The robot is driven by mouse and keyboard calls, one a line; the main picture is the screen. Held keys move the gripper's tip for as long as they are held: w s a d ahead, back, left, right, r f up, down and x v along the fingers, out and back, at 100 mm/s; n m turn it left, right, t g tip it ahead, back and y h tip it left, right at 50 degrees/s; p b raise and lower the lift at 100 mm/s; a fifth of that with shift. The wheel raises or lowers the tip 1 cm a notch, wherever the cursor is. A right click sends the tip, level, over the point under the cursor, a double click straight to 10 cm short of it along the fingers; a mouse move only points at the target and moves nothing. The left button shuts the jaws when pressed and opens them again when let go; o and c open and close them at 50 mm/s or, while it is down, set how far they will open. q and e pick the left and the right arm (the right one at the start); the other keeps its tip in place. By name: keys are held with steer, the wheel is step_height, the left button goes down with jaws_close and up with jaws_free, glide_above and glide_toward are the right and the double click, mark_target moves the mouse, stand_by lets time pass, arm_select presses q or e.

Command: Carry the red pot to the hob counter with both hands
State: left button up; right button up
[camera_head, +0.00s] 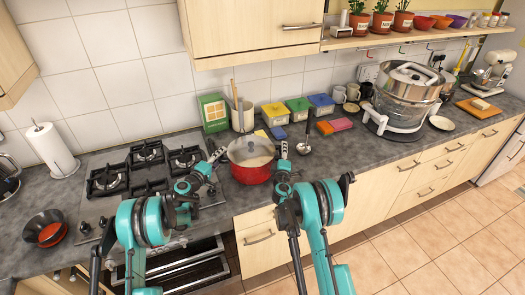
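The red pot (250,172) stands upright on the grey counter just right of the hob (151,186). It has a pale inside or glass lid; I cannot tell which. My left gripper (217,155) is at the pot's left side, close to its rim. My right gripper (284,152) is at the pot's right side, also close to the rim. The pot's handles are too small or hidden behind the grippers to make out. I cannot tell whether either gripper touches the pot or how far its fingers are apart.
A utensil holder (243,117) and a green box (213,112) stand behind the pot. A ladle (305,138) and coloured sponges (335,126) lie to the right.

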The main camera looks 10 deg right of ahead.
steer(key=shift+s, duration=0.15)
arm_select(q)
steer(key=v, duration=1.2)
arm_select(e)
steer(key=v, duration=0.7)
steer(key=shift+s, duration=0.1)
arm_select(q)
steer(key=o, duration=0.8)
steer(key=shift+o, duration=0.2)
